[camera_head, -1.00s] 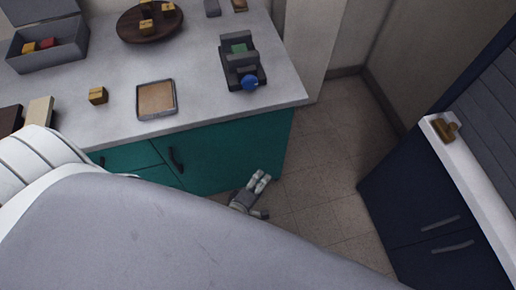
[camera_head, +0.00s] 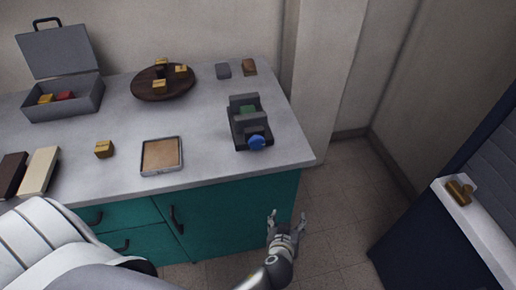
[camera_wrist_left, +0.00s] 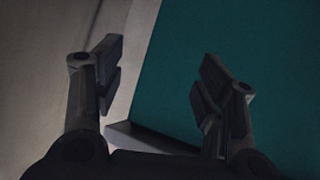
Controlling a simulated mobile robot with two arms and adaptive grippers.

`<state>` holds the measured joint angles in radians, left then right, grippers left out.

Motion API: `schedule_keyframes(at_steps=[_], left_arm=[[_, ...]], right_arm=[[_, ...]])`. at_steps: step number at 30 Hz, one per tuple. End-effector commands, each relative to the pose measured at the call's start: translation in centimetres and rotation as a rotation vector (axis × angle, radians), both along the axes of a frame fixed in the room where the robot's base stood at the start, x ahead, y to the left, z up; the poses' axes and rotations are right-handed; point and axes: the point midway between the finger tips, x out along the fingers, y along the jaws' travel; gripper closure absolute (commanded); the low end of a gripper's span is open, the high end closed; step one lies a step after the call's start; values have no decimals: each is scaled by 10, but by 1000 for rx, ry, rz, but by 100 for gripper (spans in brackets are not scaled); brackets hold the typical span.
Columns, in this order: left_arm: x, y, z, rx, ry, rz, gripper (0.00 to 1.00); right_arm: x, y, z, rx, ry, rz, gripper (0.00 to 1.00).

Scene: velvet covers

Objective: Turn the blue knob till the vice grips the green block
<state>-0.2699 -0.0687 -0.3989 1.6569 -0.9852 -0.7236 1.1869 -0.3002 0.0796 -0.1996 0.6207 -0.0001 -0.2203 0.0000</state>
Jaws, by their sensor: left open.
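The black vice (camera_head: 237,127) stands near the right end of the grey counter. The green block (camera_head: 248,110) sits between its jaws; I cannot tell whether the jaws touch it. The blue knob (camera_head: 257,142) is on the vice's front end, facing me. My left gripper (camera_head: 287,216) is open and empty, below counter height in front of the teal cabinet, below and to the right of the knob in the picture. In the left wrist view its two fingers (camera_wrist_left: 160,85) are apart with nothing between them. My right gripper is not in view.
A framed tan tray (camera_head: 161,140) and a small yellow block (camera_head: 104,149) lie left of the vice. A round dark board (camera_head: 137,91) with several blocks and an open grey box (camera_head: 55,104) stand behind. Free floor lies right of the teal cabinet (camera_head: 240,212).

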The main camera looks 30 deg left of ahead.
Motion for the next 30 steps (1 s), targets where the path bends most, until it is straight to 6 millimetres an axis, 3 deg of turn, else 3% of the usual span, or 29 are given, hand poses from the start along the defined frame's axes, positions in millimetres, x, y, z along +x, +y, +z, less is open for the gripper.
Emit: schedule_keyframes(at_steps=[5,9,12,15,20,30], left_arm=[[15,37,75,247,-163,152,36],[12,59,133,381,-292,282,36],[7,69,163,439,-361,350,36],[3,73,179,469,-401,389,36],[9,82,187,483,-416,403,36],[56,122,188,484,-414,400,36]], right_arm=[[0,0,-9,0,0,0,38],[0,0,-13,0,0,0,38],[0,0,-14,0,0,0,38],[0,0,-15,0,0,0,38],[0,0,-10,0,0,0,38],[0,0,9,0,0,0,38]])
